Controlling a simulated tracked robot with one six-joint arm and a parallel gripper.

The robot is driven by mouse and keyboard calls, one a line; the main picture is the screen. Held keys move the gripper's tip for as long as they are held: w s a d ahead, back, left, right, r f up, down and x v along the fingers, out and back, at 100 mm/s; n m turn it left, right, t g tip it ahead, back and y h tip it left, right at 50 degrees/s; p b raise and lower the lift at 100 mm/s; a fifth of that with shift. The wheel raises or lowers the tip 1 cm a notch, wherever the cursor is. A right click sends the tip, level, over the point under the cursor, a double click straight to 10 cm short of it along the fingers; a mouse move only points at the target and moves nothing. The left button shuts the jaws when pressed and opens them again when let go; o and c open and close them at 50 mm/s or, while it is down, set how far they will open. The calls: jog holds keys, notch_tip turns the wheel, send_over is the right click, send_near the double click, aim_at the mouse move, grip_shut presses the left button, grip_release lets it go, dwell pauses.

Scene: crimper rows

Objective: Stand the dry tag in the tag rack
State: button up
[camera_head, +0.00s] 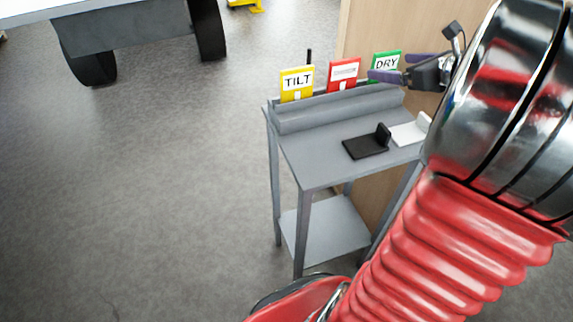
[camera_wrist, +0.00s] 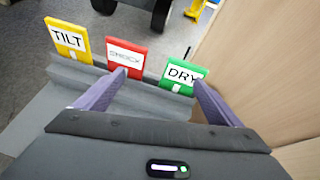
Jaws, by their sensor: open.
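The green dry tag (camera_head: 386,65) stands upright at the right end of a row of tags, at the grey ledge along the table's back edge (camera_head: 340,104). It also shows in the wrist view (camera_wrist: 183,77), with "DRY" on a white label. My gripper (camera_head: 391,67) is open and empty, around the level of the tags. In the wrist view its purple fingers (camera_wrist: 160,76) are spread, the right fingertip overlapping the dry tag's label and the left one in front of the red tag. I cannot tell whether they touch. No separate tag rack can be made out for certain.
A yellow "TILT" tag (camera_head: 297,82) and a red tag (camera_head: 344,73) stand left of the dry tag. A black L-shaped piece (camera_head: 366,146) and a white one (camera_head: 408,133) lie on the tabletop. A wooden panel (camera_wrist: 262,85) rises close on the right.

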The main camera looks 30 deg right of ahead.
jog(key=a+f+n+g+y, duration=0.1)
jog(key=a+n+g+y, duration=0.1)
jog(key=a+n, duration=0.8)
jog(key=a+f+n+g+y, duration=0.1)
jog(key=a+f+n+g, duration=0.3)
jog(key=a, duration=1.2)
jog(key=s+a+f+n+g+h, duration=0.1)
jog(key=s+a+n+h, duration=0.1)
jog(key=s+a+n, duration=1)
jog(key=s+n, duration=0.1)
jog(key=n, duration=0.7)
jog(key=shift+s+a+f+n+h, duration=0.3)
jog(key=shift+a+n+h, duration=0.1)
